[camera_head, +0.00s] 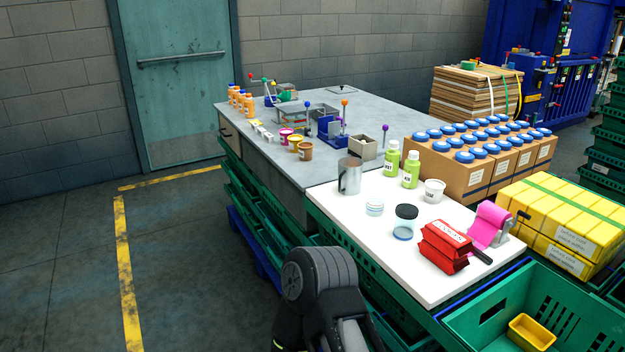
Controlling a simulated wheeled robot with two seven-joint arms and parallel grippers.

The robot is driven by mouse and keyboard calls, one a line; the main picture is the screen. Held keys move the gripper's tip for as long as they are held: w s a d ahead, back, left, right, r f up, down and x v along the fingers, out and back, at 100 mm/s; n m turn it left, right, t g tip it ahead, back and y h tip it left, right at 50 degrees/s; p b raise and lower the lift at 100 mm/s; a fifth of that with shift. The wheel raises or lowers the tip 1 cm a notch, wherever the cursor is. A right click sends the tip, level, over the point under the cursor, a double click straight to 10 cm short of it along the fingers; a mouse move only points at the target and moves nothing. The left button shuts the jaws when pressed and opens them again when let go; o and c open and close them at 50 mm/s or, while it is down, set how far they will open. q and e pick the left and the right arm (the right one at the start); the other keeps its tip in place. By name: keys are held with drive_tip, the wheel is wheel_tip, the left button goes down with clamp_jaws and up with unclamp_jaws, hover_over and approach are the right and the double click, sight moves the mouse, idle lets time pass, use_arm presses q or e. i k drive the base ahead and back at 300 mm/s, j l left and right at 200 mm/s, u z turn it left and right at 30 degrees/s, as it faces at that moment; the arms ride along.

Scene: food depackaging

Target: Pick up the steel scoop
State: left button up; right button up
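A steel vessel with a side handle (349,176) stands upright at the left back of the white worktop (335,204); it looks more like a jug, and I cannot tell if it is the scoop. A dark handle (482,257) sticks out to the right from beside the red packs (445,246); what it belongs to is hidden. No other scoop shape shows clearly. A dark link of one of my arms rises at the bottom middle, in front of the table's near edge. Neither gripper's fingers show.
A green crate (575,290) is at the lower right. The worktop's front left is bare.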

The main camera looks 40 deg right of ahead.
sight(479, 254)
drive_tip(key=i, duration=2)
drive_tip(key=z, duration=5)
drive_tip(key=k+j, duration=0.05)
